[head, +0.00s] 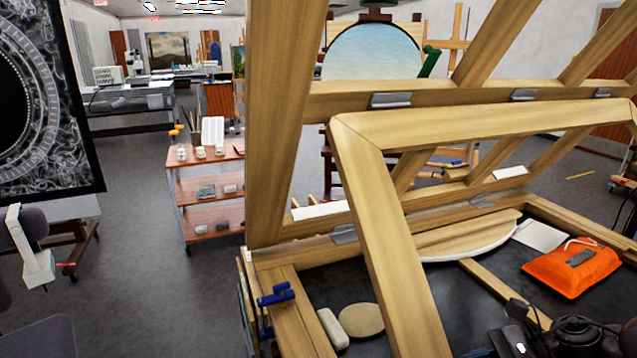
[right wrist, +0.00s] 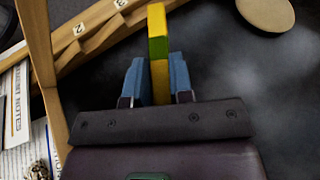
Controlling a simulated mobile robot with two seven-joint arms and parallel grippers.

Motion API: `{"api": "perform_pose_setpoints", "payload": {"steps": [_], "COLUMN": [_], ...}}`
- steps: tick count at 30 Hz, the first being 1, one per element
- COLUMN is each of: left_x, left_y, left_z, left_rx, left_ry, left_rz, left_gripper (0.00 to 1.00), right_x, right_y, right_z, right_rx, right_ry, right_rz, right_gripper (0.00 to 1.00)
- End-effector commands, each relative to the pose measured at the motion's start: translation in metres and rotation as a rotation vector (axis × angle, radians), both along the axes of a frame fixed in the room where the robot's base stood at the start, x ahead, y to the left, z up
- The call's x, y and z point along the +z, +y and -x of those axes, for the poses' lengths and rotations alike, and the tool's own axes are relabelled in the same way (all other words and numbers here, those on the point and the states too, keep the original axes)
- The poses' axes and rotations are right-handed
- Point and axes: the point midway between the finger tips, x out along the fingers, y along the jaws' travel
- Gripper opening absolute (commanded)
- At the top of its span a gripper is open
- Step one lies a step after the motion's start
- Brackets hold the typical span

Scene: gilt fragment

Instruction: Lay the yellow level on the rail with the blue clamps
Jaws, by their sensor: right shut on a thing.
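The yellow level (right wrist: 158,45), with a green middle part, is between the two blue fingers of my right gripper (right wrist: 157,70), which is shut on it. Its lower end is hidden by the gripper body. A wooden rail (right wrist: 100,38) with number tags 2 and 3 runs up to the right, beside and behind the level. I cannot tell whether they touch. In the head view, blue clamps (head: 276,296) sit at the left edge of the open wooden box, on a wooden rail (head: 302,318). The level cannot be made out in the head view. My left gripper is not in view.
The raised wooden frame (head: 375,210) stands across the box and hides part of it. A pale block (head: 332,328), a tan disc (head: 362,320) and an orange pouch (head: 572,266) lie in the box. The dark box floor (head: 450,290) has bare patches.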

Motion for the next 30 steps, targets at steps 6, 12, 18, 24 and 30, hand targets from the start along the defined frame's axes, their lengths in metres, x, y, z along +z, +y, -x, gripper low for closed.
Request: {"api": "perform_pose_setpoints", "payload": {"steps": [6,12,18,24,30], "left_x": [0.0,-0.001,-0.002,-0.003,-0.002], "left_y": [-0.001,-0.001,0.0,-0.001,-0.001], "left_z": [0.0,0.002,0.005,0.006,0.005], "left_rx": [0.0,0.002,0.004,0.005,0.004], "left_ry": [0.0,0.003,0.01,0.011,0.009], "left_rz": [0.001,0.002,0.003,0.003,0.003], "left_gripper": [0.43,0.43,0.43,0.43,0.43], "right_x": [0.0,0.003,0.009,0.022,0.037], "right_y": [0.013,0.024,0.036,0.054,0.072], "right_z": [-0.015,-0.029,-0.04,-0.049,-0.05], "right_rx": [-0.156,-0.294,-0.421,-0.521,-0.497], "right_ry": [0.0,0.0,0.0,-0.003,-0.004], "right_rz": [-0.003,-0.003,-0.003,-0.004,-0.002], "right_gripper": [0.0,0.0,0.0,0.0,0.0]}}
